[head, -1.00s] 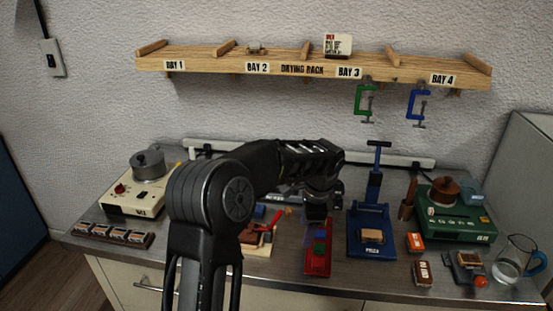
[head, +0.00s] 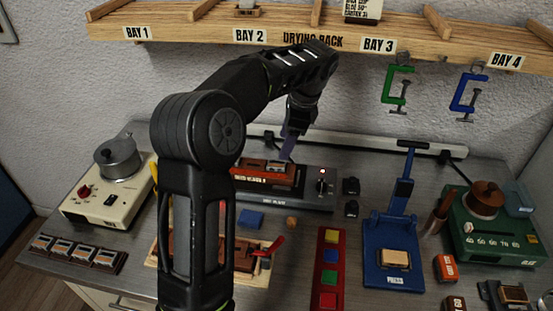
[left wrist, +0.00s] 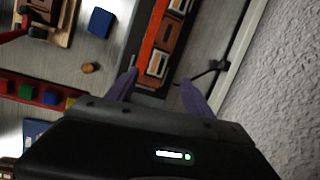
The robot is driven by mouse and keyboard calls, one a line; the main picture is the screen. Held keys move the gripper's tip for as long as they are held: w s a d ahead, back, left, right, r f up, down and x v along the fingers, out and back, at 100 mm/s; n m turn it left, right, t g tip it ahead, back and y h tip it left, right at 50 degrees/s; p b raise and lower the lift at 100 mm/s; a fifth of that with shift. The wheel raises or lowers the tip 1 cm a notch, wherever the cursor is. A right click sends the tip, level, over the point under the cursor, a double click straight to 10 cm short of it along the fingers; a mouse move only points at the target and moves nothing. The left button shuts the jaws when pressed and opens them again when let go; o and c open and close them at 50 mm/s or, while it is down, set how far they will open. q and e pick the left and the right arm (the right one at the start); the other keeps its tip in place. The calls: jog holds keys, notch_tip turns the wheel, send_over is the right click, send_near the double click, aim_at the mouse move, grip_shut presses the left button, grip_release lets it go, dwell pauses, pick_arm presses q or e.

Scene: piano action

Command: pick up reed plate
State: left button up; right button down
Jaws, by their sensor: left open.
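My left gripper (head: 290,145) points down over the back of the bench, above the orange-brown labelled block (head: 265,174) on the dark hot plate (head: 315,201). One finger appears near the block's end, the other over bare bench. I cannot tell for sure which piece is the reed plate. My right gripper is not in view.
The wooden drying rack (head: 210,30) is on the wall above, with a green clamp (head: 397,88) and a blue clamp (head: 467,92). A blue press (head: 395,225), a red strip with coloured blocks (head: 329,265) and a cream cooker (head: 104,190) stand around the bench.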

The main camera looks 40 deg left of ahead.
aim_at(277, 164)
pick_arm(q)
jog(key=shift+s, duration=0.1)
jog(key=shift+x, duration=1.3)
jog(key=p+x, duration=0.1)
jog(key=x, duration=0.4)
jog(key=shift+s+d+p, duration=0.1)
jog(key=shift+p, duration=0.3)
jog(key=shift+f, duration=0.1)
jog(key=shift+s+f, duration=0.1)
jog(key=shift+c, duration=0.6)
jog(key=c, duration=0.6)
grip_shut()
